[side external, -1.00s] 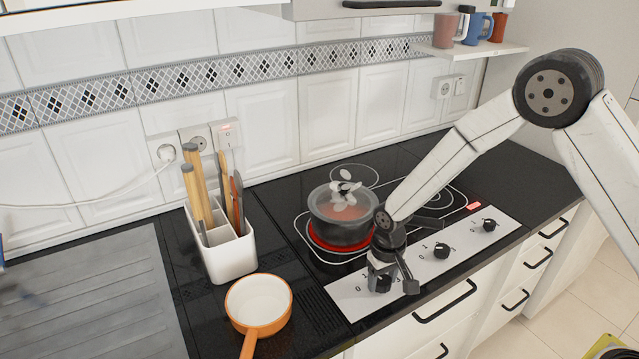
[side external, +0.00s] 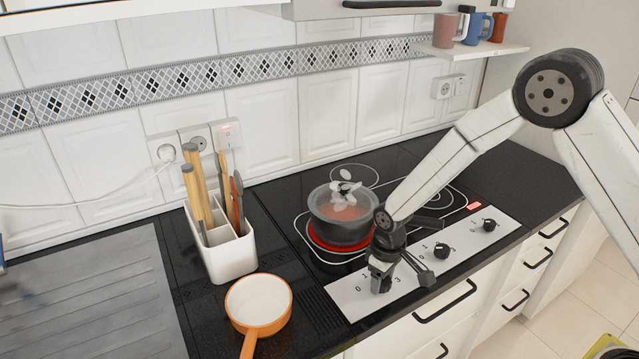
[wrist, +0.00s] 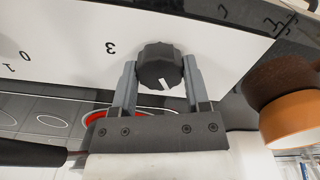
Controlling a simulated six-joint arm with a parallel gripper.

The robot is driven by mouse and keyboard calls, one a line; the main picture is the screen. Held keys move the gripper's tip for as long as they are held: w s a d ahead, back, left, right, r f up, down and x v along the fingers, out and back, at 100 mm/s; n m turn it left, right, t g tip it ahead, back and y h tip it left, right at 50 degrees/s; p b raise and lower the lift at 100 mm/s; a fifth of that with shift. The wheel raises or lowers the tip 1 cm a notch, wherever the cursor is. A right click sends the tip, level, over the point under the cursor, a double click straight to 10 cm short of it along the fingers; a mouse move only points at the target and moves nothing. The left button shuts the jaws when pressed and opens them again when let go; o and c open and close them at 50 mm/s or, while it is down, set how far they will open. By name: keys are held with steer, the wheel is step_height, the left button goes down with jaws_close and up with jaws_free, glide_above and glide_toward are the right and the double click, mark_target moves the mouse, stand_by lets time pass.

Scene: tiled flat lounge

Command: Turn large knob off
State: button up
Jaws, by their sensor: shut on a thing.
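The large knob (wrist: 158,62) is black with a white mark, and it sits on the white control panel (wrist: 60,45). In the wrist view my gripper (wrist: 160,68) has one finger on each side of the knob and is shut on it. The white mark points toward the gripper's body, slightly right. A 3 is printed left of the knob, with 0 and 1 farther left. In the side view my gripper (side external: 381,280) stands over the panel's left end and hides the knob. The burner (side external: 338,246) under the pot glows red.
Two more knobs (side external: 442,249) (side external: 488,225) are farther right on the panel. An orange pan (side external: 259,303) and a white utensil holder (side external: 228,253) stand to the left. Drawer handles lie below the counter edge.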

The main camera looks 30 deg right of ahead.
mark_target(386, 281)
steer(key=n, duration=0.5)
steer(key=shift+n, duration=0.3)
stand_by(0.4)
steer(key=o, duration=1.3)
steer(key=shift+r, duration=3.95)
steer(key=shift+s+d+r, duration=0.25)
steer(key=shift+s+d, duration=0.05)
steer(key=s+d+r+m+t, duration=0.1)
steer(key=s+d+m, duration=0.1)
steer(key=s+m, duration=0.1)
steer(key=s+d+r+m, duration=0.2)
steer(key=s+d+m, duration=0.1)
steer(key=s, duration=0.3)
steer(key=s+d+r+m+t, duration=0.1)
steer(key=s+d+r+m, duration=0.1)
steer(key=s+m, duration=0.1)
steer(key=shift+s+d+t, duration=0.2)
steer(key=shift+s+t, duration=0.1)
steer(key=shift+s, duration=0.6)
